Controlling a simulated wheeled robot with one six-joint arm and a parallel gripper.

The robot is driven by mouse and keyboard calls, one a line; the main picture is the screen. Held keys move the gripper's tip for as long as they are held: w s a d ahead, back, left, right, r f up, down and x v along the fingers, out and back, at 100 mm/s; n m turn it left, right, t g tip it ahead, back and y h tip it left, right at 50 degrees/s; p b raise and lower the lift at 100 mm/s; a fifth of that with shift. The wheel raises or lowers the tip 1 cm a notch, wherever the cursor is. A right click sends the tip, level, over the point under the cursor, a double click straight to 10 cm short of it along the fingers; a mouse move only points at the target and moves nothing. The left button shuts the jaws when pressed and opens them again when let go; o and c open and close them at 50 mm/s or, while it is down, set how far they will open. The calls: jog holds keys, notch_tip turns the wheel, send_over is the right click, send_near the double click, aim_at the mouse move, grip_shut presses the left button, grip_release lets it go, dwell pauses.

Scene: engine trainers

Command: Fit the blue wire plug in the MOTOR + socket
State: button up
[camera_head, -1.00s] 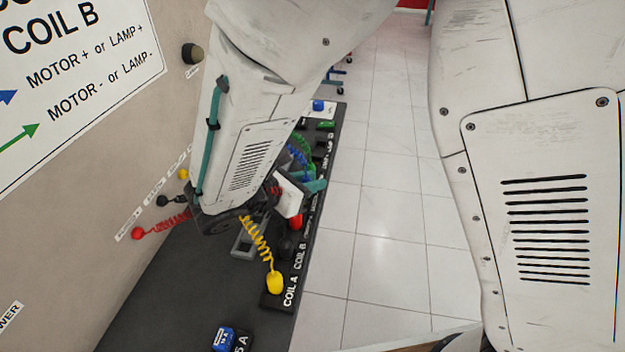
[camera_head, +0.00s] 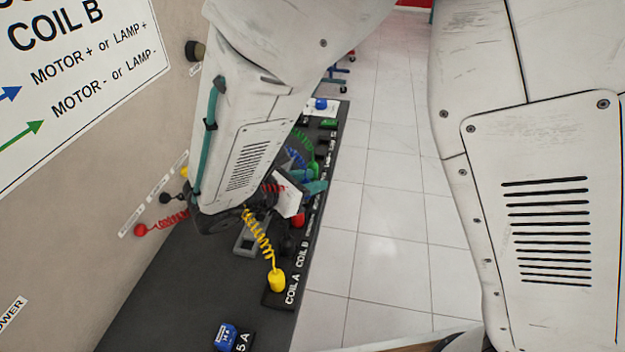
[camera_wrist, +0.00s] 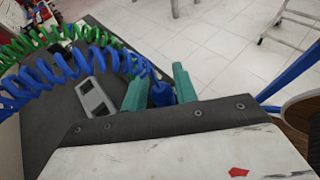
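My gripper's teal fingers (camera_wrist: 160,92) stand on both sides of the blue plug (camera_wrist: 162,94) in the wrist view and appear closed on it. A blue coiled wire (camera_wrist: 75,76) runs from the plug to the left. In the head view my gripper (camera_head: 314,187) is over the dark socket strip (camera_head: 276,299), partly hidden by my arm, and the blue coil (camera_head: 297,157) shows behind it. The plug itself is hidden there. I cannot make out the MOTOR + socket; the small strip labels near the gripper are unreadable.
A yellow plug (camera_head: 277,281) stands at COIL A, and a red plug (camera_head: 298,220) is near COIL B. A green plug (camera_head: 314,168) and coil are close behind the fingers. A blue fuse-like block (camera_head: 226,337) is in front. Open floor (camera_head: 385,240) lies right.

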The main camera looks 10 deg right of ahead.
dwell(0.3)
jog(key=shift+r+v, duration=0.2)
jog(key=shift+v, duration=1)
jog(key=shift+r+v, duration=0.2)
jog(key=shift+v, duration=1.05)
jog(key=shift+w+d, duration=0.1)
jog(key=shift+d, duration=0.05)
jog(key=shift+r, duration=1.85)
jog(key=o, duration=0.6)
jog(key=v, duration=0.7)
jog(key=shift+a+r, duration=0.2)
jog(key=shift+a, duration=0.1)
